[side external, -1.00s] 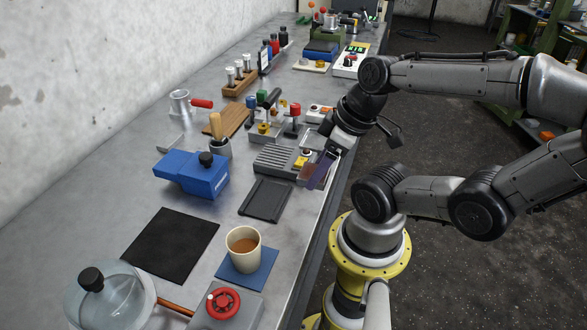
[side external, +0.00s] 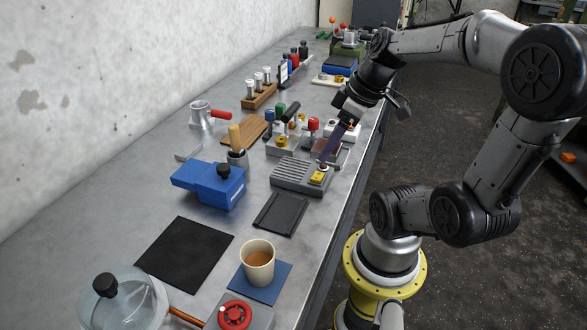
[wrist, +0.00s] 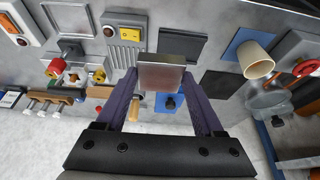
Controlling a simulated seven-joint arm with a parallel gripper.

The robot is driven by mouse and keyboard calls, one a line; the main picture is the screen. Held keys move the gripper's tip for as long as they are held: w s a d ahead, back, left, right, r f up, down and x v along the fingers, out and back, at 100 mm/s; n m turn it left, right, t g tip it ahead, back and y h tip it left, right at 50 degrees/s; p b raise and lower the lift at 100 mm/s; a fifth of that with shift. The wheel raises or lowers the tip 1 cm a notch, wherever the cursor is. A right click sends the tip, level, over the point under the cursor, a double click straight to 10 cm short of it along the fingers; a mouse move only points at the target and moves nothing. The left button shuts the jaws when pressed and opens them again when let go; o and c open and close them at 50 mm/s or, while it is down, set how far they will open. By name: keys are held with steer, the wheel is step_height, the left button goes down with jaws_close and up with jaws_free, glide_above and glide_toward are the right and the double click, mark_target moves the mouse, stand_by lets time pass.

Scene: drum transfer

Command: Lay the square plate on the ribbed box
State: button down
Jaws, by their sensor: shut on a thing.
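My gripper (side external: 329,155) is shut on the square plate and holds it above the bench. In the wrist view the plate (wrist: 161,77) is a thin, brownish metallic square between the two purple fingers of my gripper (wrist: 160,72). In the side view the plate is small and partly hidden by a finger. The ribbed box (side external: 296,174) is grey with a slotted top and a yellow button unit at its right end. My gripper is near that end, on the far right side. The ribbed box also shows in the wrist view (wrist: 113,54), left of the plate.
A dark flat tray (side external: 280,212) lies in front of the ribbed box. A blue box (side external: 207,184) and a wooden-handled tool stand to the left. A cup (side external: 257,263) sits on a blue mat nearer the camera.

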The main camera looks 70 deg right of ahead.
steer(key=shift+w+d+f, duration=0.2)
steer(key=shift+d+f, duration=0.05)
steer(key=shift+d, duration=0.05)
steer(key=w+d+f, duration=0.4)
steer(key=w+d, duration=0.1)
steer(key=w, duration=0.2)
glide_toward(290, 169)
steer(key=shift+w+a+f, duration=0.2)
steer(key=shift+w+f, duration=0.35)
steer(key=shift+w, duration=0.25)
steer(key=shift+w+d+f, duration=0.2)
steer(key=shift+w+f, duration=0.1)
steer(key=shift+f, duration=0.15)
steer(key=shift+w+d+f, duration=0.15)
steer(key=shift+f, duration=1.55)
steer(key=shift+f, duration=0.1)
jaws_free()
steer(key=shift+f, duration=0.1)
